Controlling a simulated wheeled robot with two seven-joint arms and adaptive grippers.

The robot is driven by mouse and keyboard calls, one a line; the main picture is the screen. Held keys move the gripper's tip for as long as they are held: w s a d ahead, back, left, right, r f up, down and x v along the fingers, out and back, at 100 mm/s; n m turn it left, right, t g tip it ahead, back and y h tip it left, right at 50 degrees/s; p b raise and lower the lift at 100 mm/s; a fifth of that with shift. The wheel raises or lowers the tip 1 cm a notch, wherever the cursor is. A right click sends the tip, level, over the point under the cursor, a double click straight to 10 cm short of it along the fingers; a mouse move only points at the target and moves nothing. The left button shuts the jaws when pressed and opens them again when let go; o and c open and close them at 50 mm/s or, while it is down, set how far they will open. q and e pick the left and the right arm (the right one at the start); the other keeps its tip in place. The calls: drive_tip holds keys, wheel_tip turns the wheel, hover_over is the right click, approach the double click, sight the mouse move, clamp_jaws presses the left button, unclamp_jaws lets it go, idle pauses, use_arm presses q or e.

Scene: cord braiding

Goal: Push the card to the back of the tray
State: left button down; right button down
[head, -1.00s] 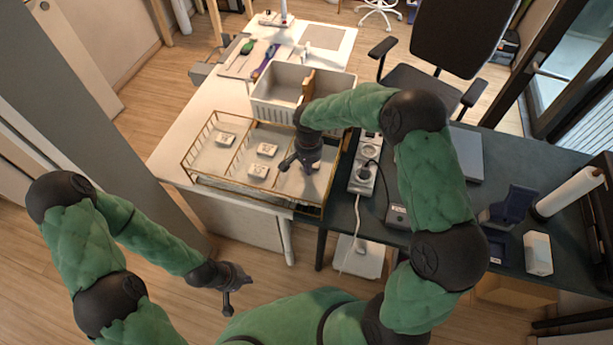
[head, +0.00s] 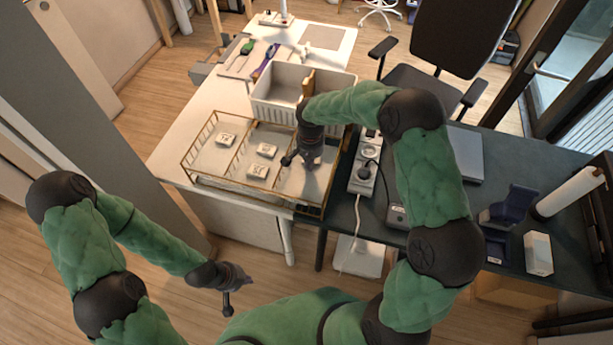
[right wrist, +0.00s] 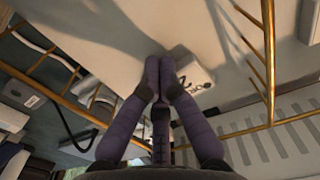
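The gold wire tray (head: 185,164) stands on the white table, with dividers making compartments. Small white cards with dark print lie in it: one (head: 224,138) in the left compartment, and two, (head: 267,150) and (head: 258,170), in the middle one. My right gripper (head: 308,167) points down into the right compartment. In the right wrist view its fingers (right wrist: 159,62) are together, with nothing seen between them. A white printed card (right wrist: 192,76) lies right beside the fingertips; I cannot tell whether they touch. In the head view my gripper hides that card. My left gripper (head: 243,277) hangs clear of the table.
A white slotted basket (head: 275,105) stands just behind the tray. A power strip (head: 363,175) with a plug and cable lies right of it on the dark desk (head: 405,170). Tools lie further back on the white table. Gold rods (right wrist: 268,60) rise near the card.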

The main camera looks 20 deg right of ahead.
drive_tip(key=shift+w+d, duration=0.5)
drive_tip(key=shift+w, duration=0.25)
drive_tip(key=shift+w+d, duration=0.5)
drive_tip(key=shift+w, duration=0.25)
drive_tip(key=shift+w+d, duration=0.5)
drive_tip(key=shift+w, duration=0.25)
idle(0.8)
drive_tip(key=shift+r, duration=0.2)
drive_tip(key=shift+s+a+r, duration=0.15)
drive_tip(key=shift+s+r, duration=0.05)
drive_tip(key=shift+r, duration=0.25)
drive_tip(key=shift+s+a+r+p, duration=0.25)
drive_tip(key=shift+s+r+p, duration=0.15)
drive_tip(key=shift+r, duration=0.25)
drive_tip(key=shift+s+a+r+p, duration=0.2)
drive_tip(key=shift+s+r+p, duration=0.2)
drive_tip(key=shift+r, duration=0.2)
drive_tip(key=shift+s+a+r+p, duration=0.3)
drive_tip(key=shift+r+p, duration=0.2)
drive_tip(key=shift+r, duration=0.15)
